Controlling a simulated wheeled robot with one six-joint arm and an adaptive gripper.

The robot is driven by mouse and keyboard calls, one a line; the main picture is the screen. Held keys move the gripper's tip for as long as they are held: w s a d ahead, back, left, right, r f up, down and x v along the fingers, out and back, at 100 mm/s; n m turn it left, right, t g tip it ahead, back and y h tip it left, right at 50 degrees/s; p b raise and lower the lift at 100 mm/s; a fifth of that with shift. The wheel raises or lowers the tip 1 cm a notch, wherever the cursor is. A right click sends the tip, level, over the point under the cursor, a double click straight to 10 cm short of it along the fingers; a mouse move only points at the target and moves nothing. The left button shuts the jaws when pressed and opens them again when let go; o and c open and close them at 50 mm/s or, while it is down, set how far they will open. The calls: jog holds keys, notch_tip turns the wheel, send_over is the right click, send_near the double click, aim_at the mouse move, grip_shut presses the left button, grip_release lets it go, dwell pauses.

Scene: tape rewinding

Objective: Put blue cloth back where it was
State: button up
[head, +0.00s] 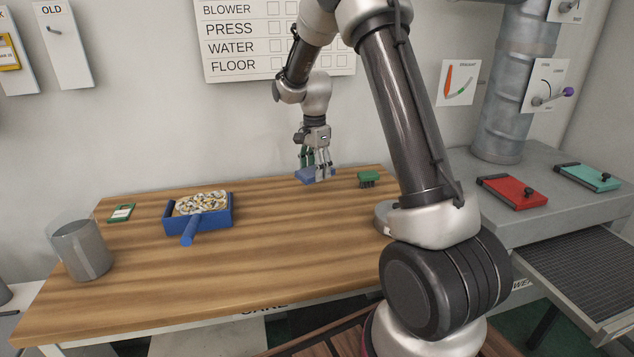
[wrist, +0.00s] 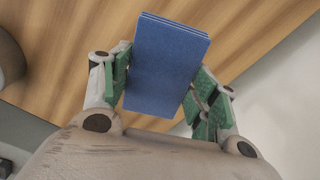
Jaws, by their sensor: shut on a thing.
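The blue cloth (head: 314,175) is a folded, flat blue block at the back of the wooden table. My gripper (head: 317,168) is over it, pointing down, with its fingers around the cloth. In the wrist view the cloth (wrist: 166,65) sits between the green-padded fingers of my gripper (wrist: 160,90), which is shut on it. The cloth looks at or just above the table top; I cannot tell if it touches the wood.
A green brush (head: 369,179) lies just right of the cloth. A blue tray (head: 212,222) with rings, a grey cup (head: 80,250) and a small green-edged card (head: 121,212) stand to the left on the table (head: 270,260). The middle is clear.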

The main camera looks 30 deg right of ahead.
aim_at(316, 189)
jog(key=shift+d+f, duration=0.2)
jog(key=shift+f, duration=0.3)
notch_tip(316, 189, down, 4)
jog(key=shift+w+d+r, duration=0.1)
jog(key=shift+d+r, duration=0.05)
jog(key=shift+r, duration=0.1)
jog(key=shift+w+f, duration=0.2)
jog(key=shift+f, duration=0.15)
jog(key=o, duration=1.1)
